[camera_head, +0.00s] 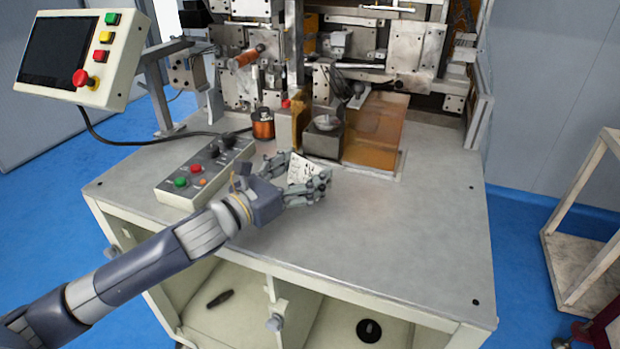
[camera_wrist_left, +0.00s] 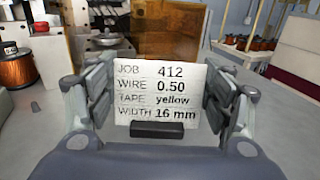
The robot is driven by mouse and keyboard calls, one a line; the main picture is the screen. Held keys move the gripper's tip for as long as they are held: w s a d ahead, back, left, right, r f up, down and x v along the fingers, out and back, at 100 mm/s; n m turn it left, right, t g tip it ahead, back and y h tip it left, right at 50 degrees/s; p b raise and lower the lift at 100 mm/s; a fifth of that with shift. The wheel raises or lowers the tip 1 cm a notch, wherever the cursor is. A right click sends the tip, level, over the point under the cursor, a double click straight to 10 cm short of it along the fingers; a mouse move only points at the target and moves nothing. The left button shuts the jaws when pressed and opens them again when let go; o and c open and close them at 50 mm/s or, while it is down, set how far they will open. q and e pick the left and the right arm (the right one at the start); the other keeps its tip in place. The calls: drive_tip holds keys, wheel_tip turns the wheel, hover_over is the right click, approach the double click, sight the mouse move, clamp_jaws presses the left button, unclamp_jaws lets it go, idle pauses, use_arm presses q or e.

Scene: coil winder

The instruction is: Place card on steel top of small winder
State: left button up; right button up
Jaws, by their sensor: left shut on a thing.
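The white card (camera_head: 301,171) is upright in my left gripper (camera_head: 296,181), above the steel top (camera_head: 420,230) of the winder. In the left wrist view the card (camera_wrist_left: 160,98) faces the camera and reads JOB 412, WIRE 0.50, TAPE yellow, WIDTH 16 mm. A dark block shows at its lower edge. The fingers of the left gripper (camera_wrist_left: 160,108) stand on both sides of the card, shut on it. I cannot tell whether the card's lower edge touches the top. My right gripper is not in view.
A control box with buttons (camera_head: 203,171) sits left of the gripper. A copper coil (camera_head: 263,124), a dark block with a metal dish (camera_head: 323,137) and an amber guard (camera_head: 376,128) stand behind it. The steel top is clear to the right and front.

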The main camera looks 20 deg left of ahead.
use_arm(q)
drive_tip(key=shift+w+d+f, duration=0.1)
drive_tip(key=shift+w+d, duration=0.4)
drive_tip(key=shift+f, duration=1.75)
drive_tip(key=o, duration=1.1)
drive_tip(key=shift+f, duration=0.1)
drive_tip(key=shift+c, duration=0.2)
drive_tip(key=shift+s+a, duration=0.1)
drive_tip(key=b+v, duration=0.1)
drive_tip(key=v, duration=0.9)
drive_tip(key=shift+s+a+b, duration=0.1)
drive_tip(key=shift+s+b, duration=0.05)
drive_tip(key=shift+b, duration=0.25)
drive_tip(key=shift+s+a, duration=0.25)
drive_tip(key=shift+s, duration=0.4)
